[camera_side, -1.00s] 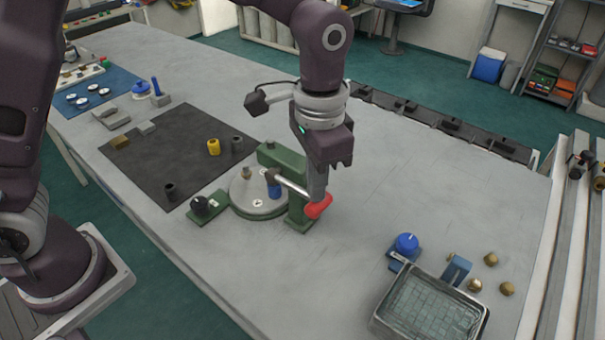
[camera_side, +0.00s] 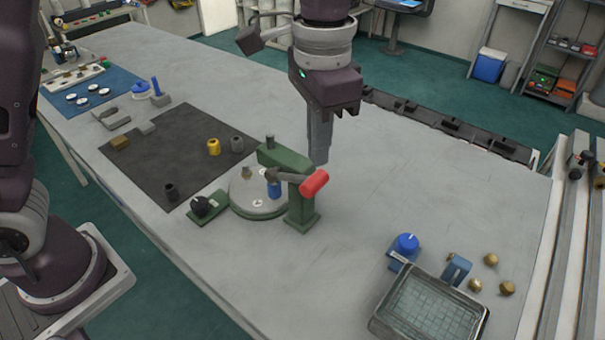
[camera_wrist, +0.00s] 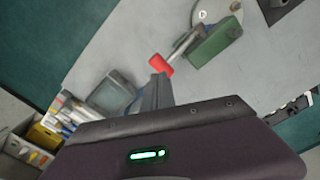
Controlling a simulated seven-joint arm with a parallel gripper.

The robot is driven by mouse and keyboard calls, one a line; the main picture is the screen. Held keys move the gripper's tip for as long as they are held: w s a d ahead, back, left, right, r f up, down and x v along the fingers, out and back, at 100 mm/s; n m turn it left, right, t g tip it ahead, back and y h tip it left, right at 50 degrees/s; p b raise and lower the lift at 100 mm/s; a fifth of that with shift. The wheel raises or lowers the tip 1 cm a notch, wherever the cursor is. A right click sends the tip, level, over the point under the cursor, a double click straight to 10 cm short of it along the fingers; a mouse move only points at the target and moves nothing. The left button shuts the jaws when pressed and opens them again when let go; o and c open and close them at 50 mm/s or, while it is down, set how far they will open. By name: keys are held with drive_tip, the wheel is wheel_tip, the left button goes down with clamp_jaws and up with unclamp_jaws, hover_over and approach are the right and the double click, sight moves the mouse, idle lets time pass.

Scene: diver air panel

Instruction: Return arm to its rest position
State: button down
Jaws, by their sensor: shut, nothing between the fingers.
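My gripper (camera_side: 318,160) is shut and empty. In the side view it hangs above the table, just behind and above the red handle (camera_side: 314,183) of the green press fixture (camera_side: 301,212). The handle's lever runs left over a round grey plate (camera_side: 243,205) with a blue piece (camera_side: 274,188) on it. In the wrist view the gripper fingers (camera_wrist: 158,80) point toward the red handle (camera_wrist: 161,64), and the green fixture (camera_wrist: 215,43) lies beyond. I cannot tell the exact gap, but the fingers look apart from the handle.
A dark mat (camera_side: 165,150) with yellow and grey cylinders lies left of the fixture. A grey tray (camera_side: 375,322), a blue knob (camera_side: 407,243) and several brass pieces stand at front right. A black rail (camera_side: 440,122) runs along the back edge.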

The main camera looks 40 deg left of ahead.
drive_tip(key=shift+r, duration=0.55)
drive_tip(key=s+a+r+n+t, duration=0.2)
drive_tip(key=s+a+r, duration=0.4)
drive_tip(key=a, duration=0.2)
drive_tip(key=s+a+f+n+t, duration=0.3)
drive_tip(key=s+a, duration=0.5)
drive_tip(key=s, duration=0.5)
drive_tip(key=shift+s+a+f+n+t, duration=0.15)
drive_tip(key=shift+s+a+n+t, duration=0.15)
drive_tip(key=shift+s+a+n, duration=0.15)
drive_tip(key=shift+w, duration=0.1)
